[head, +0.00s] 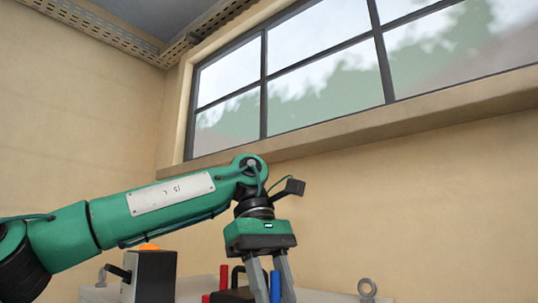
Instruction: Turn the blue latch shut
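My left gripper (269,278) hangs down from the green arm at the lower middle of the head view. Its two grey fingers stand apart, and their tips are cut off by the bottom edge. A blue upright piece (275,287) shows between or just behind the fingers; it may be part of the blue latch, but its lower part is out of view. I cannot tell whether the fingers touch it. My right gripper is not in view.
A dark box with an orange button (149,247) stands at lower left. A red post (223,277) and a black part (232,295) are left of the gripper. A grey ring bolt (367,287) is at right. A window (325,85) is above.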

